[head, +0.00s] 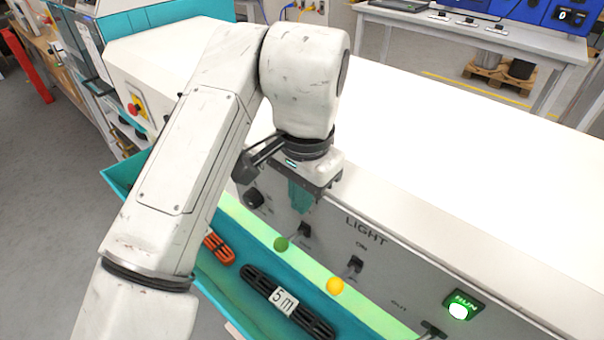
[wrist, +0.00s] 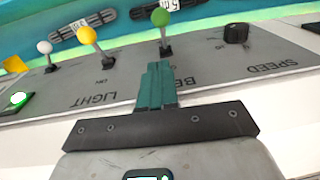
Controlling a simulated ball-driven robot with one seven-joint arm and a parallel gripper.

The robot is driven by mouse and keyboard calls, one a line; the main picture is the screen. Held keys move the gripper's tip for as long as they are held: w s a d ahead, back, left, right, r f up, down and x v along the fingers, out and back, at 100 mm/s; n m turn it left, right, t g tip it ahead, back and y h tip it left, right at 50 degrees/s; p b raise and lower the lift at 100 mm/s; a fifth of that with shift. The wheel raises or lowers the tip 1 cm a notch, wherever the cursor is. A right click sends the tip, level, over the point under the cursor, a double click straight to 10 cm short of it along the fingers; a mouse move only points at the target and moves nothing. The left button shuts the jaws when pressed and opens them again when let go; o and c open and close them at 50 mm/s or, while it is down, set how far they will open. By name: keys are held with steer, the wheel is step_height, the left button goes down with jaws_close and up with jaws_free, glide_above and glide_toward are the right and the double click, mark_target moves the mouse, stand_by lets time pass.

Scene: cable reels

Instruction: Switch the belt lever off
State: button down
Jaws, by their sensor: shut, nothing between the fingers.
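The belt lever has a green ball knob (head: 281,244) and sits on the grey front panel. In the head view its knob points down and away from the panel. In the wrist view, which shows the panel upside down, the green knob (wrist: 160,18) stands straight beyond my fingertips. My gripper (head: 301,206) has teal fingers pressed together with nothing between them. Its fingertips (wrist: 160,66) are just above the lever's base, partly covering the BELT label. I cannot tell whether they touch the lever.
A yellow-knobbed lever (head: 335,286) is beside it under LIGHT. A white-knobbed lever (wrist: 44,47) is farther along, near the lit green RUN button (head: 460,309). A black speed dial (wrist: 236,33) is on the other side. A teal trough (head: 228,287) below holds cable bundles.

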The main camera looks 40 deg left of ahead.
steer(key=p, duration=0.2)
glide_above(288, 240)
steer(key=shift+s+d+f, duration=0.1)
steer(key=shift+f, duration=1.3)
steer(key=shift+d+f, duration=0.1)
steer(key=shift+f, duration=1.3)
steer(key=shift+b, duration=0.3)
